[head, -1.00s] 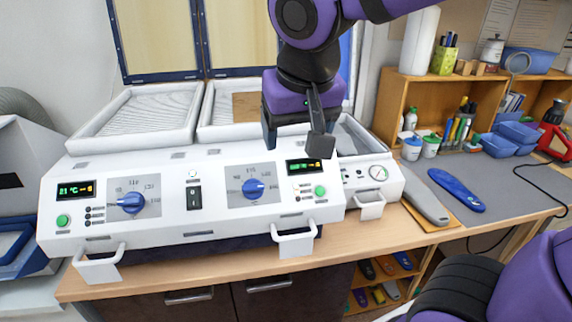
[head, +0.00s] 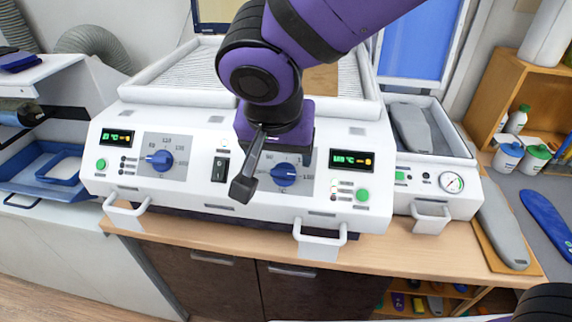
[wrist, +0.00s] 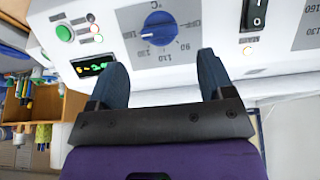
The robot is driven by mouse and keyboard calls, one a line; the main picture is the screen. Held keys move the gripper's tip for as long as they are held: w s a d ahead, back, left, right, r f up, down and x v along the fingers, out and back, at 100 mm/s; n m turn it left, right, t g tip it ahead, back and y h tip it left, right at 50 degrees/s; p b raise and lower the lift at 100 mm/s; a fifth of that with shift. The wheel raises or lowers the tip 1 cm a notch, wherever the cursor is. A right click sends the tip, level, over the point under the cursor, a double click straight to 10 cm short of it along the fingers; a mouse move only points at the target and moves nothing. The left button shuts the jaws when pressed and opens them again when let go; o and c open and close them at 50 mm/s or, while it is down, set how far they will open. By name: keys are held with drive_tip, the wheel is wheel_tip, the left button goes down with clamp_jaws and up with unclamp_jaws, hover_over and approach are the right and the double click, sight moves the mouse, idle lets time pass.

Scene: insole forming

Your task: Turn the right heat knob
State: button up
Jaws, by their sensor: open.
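The right heat knob (head: 285,174) is a blue dial on a pale grey scale plate, on the sloping white front of the heater, just left of a lit green display (head: 352,160). The wrist view is turned over and shows this knob (wrist: 159,28) beyond the fingertips, between and apart from them. My gripper (head: 268,172) is open and empty, with dark fingers, in front of the panel. It hides the upper part of the knob's scale in the head view. In the wrist view both fingers of my gripper (wrist: 161,62) point toward the panel.
The left heat knob (head: 160,160) and a black rocker switch (head: 220,168) are on the same panel. A green button (head: 362,195) is right of the right knob. White handles (head: 320,238) stick out below. A gauge unit (head: 452,183) stands to the right.

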sight(283, 169)
drive_tip(key=shift+x, duration=3.1)
drive_tip(key=c, duration=0.9)
